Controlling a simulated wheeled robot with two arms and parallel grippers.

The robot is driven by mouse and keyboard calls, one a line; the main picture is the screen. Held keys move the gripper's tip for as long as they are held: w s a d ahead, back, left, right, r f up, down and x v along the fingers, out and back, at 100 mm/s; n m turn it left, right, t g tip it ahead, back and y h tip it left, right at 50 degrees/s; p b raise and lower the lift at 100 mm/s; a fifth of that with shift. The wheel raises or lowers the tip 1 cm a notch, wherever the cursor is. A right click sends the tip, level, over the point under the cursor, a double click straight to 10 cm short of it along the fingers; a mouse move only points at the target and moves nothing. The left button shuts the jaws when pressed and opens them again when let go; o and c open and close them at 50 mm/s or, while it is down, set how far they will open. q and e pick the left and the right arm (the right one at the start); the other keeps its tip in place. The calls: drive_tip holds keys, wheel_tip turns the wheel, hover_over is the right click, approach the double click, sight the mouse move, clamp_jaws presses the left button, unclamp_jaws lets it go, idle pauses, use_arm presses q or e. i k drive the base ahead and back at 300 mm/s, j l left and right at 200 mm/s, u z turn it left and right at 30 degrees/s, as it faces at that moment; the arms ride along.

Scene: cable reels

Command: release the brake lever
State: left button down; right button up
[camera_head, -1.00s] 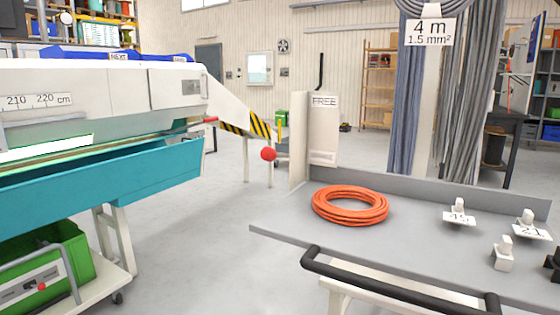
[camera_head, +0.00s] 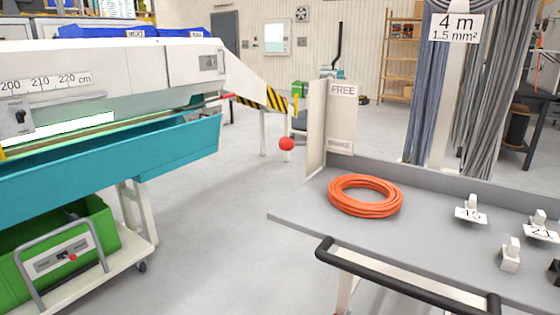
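A small red knob (camera_head: 72,257) sits on a grey plate at the front of the green crate (camera_head: 95,235). Neither of my grippers is in view.
A grey table (camera_head: 300,212) with a black handle bar (camera_head: 400,280) stands at the right. It bears an orange cable coil (camera_head: 365,196), white numbered tags (camera_head: 470,210) and an upright panel reading FREE (camera_head: 342,115). Grey floor (camera_head: 215,230) is clear between machine and table.

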sight(286, 144)
drive_tip(key=j+z, duration=0.15)
drive_tip(key=z, duration=0.3)
drive_tip(key=i+j+z, duration=0.1)
drive_tip(key=z, duration=0.35)
drive_tip(key=j+z, duration=0.35)
drive_tip(key=j, duration=0.6)
drive_tip(key=j+z, duration=0.35)
drive_tip(key=j, duration=0.95)
drive_tip(key=k+j, duration=0.1)
drive_tip(key=j, duration=0.3)
